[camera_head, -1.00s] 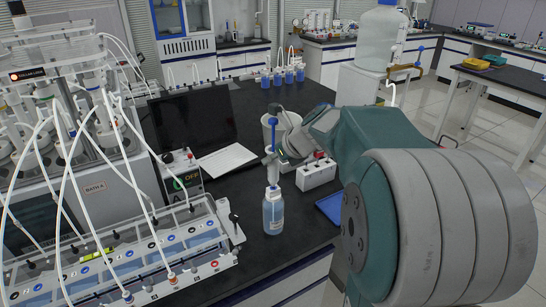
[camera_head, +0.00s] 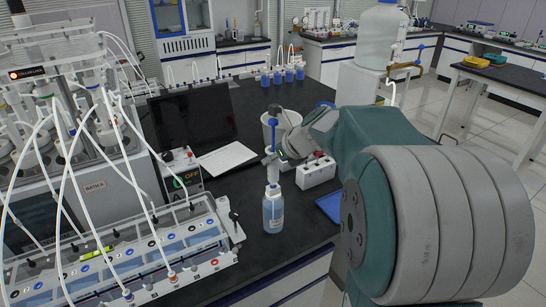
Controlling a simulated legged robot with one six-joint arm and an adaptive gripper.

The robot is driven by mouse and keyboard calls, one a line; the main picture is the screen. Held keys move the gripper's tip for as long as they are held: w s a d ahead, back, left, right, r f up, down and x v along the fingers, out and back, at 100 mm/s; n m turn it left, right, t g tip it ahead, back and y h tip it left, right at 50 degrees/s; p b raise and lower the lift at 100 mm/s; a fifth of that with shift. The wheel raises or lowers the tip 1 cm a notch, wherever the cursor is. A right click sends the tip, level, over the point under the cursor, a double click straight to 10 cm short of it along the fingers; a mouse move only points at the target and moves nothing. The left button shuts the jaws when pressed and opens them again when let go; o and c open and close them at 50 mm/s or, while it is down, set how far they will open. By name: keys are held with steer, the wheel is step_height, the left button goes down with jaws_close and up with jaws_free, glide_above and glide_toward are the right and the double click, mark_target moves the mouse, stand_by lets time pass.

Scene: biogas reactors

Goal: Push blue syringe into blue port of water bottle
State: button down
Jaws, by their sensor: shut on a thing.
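The water bottle (camera_head: 273,212) stands upright near the front of the black bench, clear with pale blue liquid and a white label. The blue syringe (camera_head: 273,135) is upright above the bottle's neck, its blue rod showing. My gripper (camera_head: 271,157) is shut on the syringe, reaching in from the right. The syringe's lower end is at the bottle's top, but I cannot tell whether it sits in a port. The blue port is too small to make out.
A blue tray (camera_head: 331,206) lies right. A reactor bath with tubes (camera_head: 150,262) stands left.

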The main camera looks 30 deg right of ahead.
steer(key=shift+f, duration=0.6)
stand_by(0.6)
stand_by(0.3)
steer(key=shift+c, duration=1.3)
jaws_free()
steer(key=v, duration=1.2)
